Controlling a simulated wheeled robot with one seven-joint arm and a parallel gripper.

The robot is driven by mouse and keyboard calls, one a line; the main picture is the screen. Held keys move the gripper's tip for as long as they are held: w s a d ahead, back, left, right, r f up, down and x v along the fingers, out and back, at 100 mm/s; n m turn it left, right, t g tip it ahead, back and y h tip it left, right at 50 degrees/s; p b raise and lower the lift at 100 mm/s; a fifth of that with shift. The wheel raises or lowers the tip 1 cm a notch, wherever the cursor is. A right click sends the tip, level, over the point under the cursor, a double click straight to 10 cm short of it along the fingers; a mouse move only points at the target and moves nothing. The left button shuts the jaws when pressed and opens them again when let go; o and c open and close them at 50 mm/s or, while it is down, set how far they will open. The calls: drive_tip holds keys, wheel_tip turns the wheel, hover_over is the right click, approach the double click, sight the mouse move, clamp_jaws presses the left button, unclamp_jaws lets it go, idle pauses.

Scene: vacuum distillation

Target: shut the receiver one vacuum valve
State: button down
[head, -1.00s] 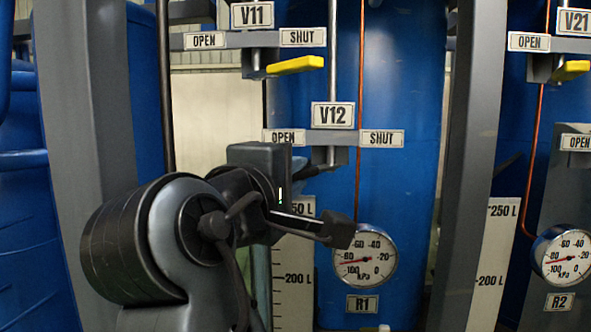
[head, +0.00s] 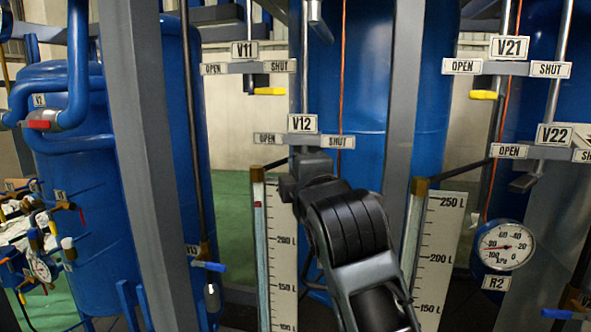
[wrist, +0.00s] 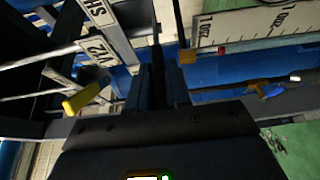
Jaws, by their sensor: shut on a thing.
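The V12 plate (head: 302,123) stands over its OPEN plate (head: 269,139) on the left and SHUT plate (head: 334,142) on the right. My gripper (head: 302,166) is just below the V12 plate, between those two plates. It is shut on the dark V12 handle, which my gripper and wrist hide in the head view. In the wrist view my jaws (wrist: 158,88) point at a dark bar (wrist: 156,58), with the V12 plate (wrist: 94,48) to their left. The V11 valve's yellow handle (head: 269,91) points to the right, under its SHUT plate.
A grey upright post (head: 403,90) stands right of my arm. A level scale (head: 281,250) hangs below V12. The V21 plate (head: 509,47), V22 plate (head: 556,135) and R2 gauge (head: 503,246) are to the right. A blue tank (head: 75,180) stands at left.

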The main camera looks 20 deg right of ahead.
drive_tip(key=shift+s+d+f+n+y, duration=0.15)
drive_tip(key=shift+d+n+y, duration=0.25)
drive_tip(key=shift+y, duration=0.3)
drive_tip(key=shift+s+d+r+n+y, duration=0.15)
drive_tip(key=shift+d+n+y, duration=0.1)
drive_tip(key=shift+n+y, duration=0.35)
drive_tip(key=shift+f+y, duration=0.1)
drive_tip(key=shift+y, duration=0.4)
drive_tip(key=c, duration=1.1)
unclamp_jaws()
drive_tip(key=shift+c, duration=0.2)
drive_tip(key=s+b, duration=0.2)
drive_tip(key=s, duration=0.6)
drive_tip(key=shift+c, duration=0.4)
